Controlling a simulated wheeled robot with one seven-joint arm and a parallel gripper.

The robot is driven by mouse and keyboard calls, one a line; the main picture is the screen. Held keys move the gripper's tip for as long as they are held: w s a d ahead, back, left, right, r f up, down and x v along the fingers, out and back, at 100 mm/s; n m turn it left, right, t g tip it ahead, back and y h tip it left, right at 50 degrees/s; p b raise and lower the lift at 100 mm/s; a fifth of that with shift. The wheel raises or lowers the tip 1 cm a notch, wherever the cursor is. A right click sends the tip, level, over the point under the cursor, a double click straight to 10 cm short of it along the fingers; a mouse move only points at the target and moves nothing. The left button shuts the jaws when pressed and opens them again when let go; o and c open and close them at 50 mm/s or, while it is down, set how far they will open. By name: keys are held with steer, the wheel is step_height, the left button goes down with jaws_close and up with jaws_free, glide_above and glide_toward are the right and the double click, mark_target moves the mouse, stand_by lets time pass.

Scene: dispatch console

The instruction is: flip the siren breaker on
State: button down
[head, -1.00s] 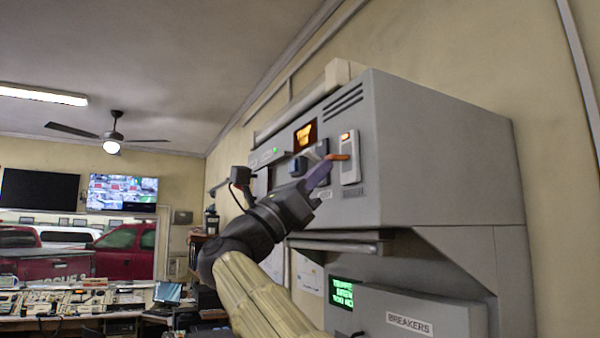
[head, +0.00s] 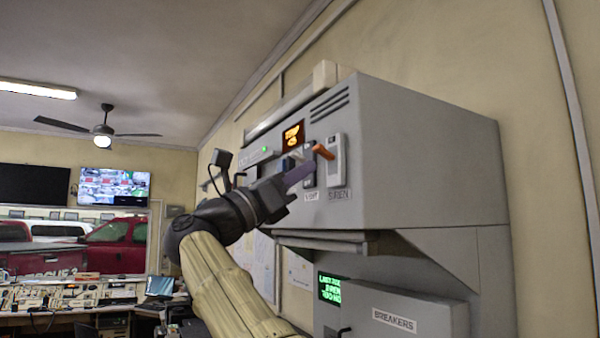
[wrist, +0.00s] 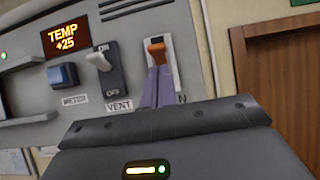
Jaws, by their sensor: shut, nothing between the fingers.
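The siren breaker is a pale plate (head: 337,168) on the grey console front, labelled SIREN, with an orange lever (head: 325,151) jutting out. In the wrist view the orange lever (wrist: 157,50) sits high on its plate, its tip seeming to point up; its ON/OFF marks are hidden. My gripper (head: 304,172) is shut and empty. In the wrist view its purple fingers (wrist: 157,88) are just below the lever and cover part of the plate and label. I cannot tell if they touch it.
Left of the siren are the vent switch (wrist: 105,70), its lever up toward ON, and the blue meter button (wrist: 62,76). A TEMP display (wrist: 64,38) is above. A ledge (head: 325,240) and the BREAKERS box (head: 400,315) jut out below.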

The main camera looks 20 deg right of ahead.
steer(key=b+v, duration=0.4)
steer(key=v, duration=0.8)
steer(key=shift+a+r, duration=0.25)
steer(key=shift+a, duration=0.3)
steer(key=shift+s, duration=0.1)
